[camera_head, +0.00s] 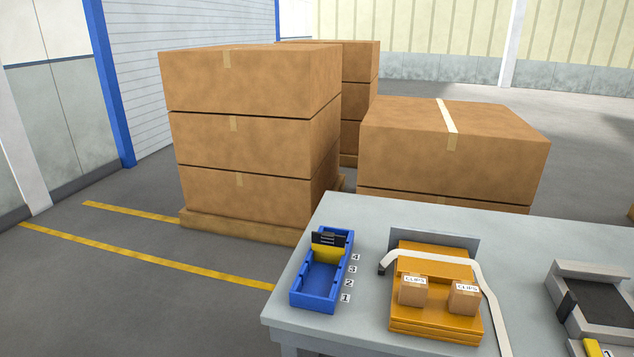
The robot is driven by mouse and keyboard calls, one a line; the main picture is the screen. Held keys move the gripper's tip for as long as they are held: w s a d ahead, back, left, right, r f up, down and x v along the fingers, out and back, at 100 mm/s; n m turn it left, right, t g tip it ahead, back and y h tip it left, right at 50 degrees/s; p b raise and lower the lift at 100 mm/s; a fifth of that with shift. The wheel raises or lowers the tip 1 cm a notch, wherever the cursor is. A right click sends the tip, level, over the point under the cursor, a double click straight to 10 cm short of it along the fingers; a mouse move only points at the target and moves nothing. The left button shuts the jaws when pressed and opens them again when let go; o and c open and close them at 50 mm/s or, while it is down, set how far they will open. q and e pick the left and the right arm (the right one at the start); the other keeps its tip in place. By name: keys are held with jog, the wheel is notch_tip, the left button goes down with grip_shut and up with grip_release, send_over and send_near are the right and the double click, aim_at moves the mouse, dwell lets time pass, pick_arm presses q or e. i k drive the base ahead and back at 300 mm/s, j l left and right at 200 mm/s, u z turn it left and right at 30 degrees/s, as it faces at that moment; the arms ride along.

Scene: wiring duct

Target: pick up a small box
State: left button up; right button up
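Two small cardboard boxes with "CLIPS" labels stand side by side on an orange stand on the grey table: the left small box (412,291) and the right small box (463,299). The orange stand (436,324) has a raised back part behind the boxes. Neither of my grippers shows in the head view, and nothing touches the boxes.
A blue tray (313,300) with numbered slots stands at the table's left. A pale strip (488,290) curves over the orange stand and down its right side. A grey device (597,305) is at the right. Large carton stacks (250,130) stand behind the table (345,212).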

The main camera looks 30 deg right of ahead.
aim_at(413, 288)
jog(key=z, duration=1.7)
